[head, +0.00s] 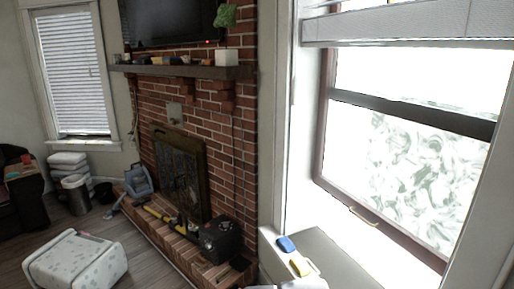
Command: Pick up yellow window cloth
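A small yellow cloth (300,266) lies on the windowsill (329,258) at the lower middle of the head view, close to the sill's left edge. A small blue item (286,244) lies just behind it, apart from it. My gripper cannot be made out in this view. A pale shape cut off by the bottom edge, just below the yellow cloth, is too little shown to identify.
The window (410,150) with a smeared lower pane rises behind the sill. The brick fireplace (190,130) is to the left, with a black box (219,240) on its hearth. A speckled white ottoman (76,262) stands on the floor. The sill right of the cloth is clear.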

